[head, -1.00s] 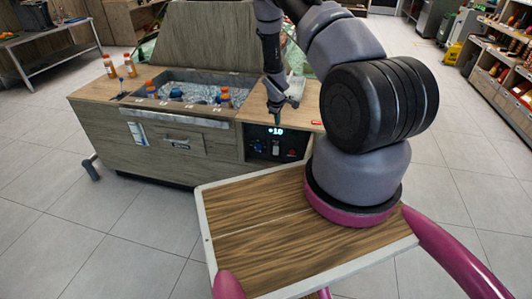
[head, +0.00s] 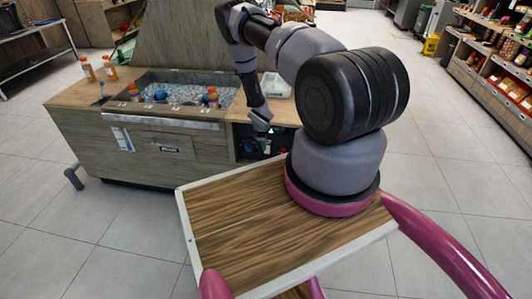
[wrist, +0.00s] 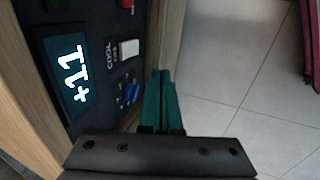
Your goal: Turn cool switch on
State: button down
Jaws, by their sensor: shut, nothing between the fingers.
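The cool switch (wrist: 129,48) is a small white rocker on a dark control panel, with the word COOL printed beside it in the wrist view.
A blue knob (wrist: 132,92) and a red control (wrist: 126,3) are close to the switch. The cooler counter (head: 180,150) holds an ice well with bottles. Orange bottles (head: 99,69) stand at its left. A wooden side edge (wrist: 166,40) borders the panel; floor lies beyond.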

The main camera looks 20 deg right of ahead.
aim_at(267, 151)
jog(key=x, duration=0.3)
jog(key=w+x, duration=0.1)
jog(key=x, duration=0.3)
jog(key=d+x, duration=0.1)
jog(key=x, duration=0.3)
jog(key=shift+w+d+r, duration=0.1)
jog(key=shift+w+r, duration=0.25)
jog(key=shift+r, duration=0.1)
jog(key=shift+w+d+f, duration=0.1)
jog(key=shift+w+d, duration=0.25)
jog(key=shift+w, duration=0.2)
jog(key=shift+w+f, duration=0.1)
jog(key=shift+f, duration=0.1)
jog(key=shift+d+t, duration=0.25)
jog(key=shift+t, duration=0.05)
jog(key=shift+r, duration=0.1)
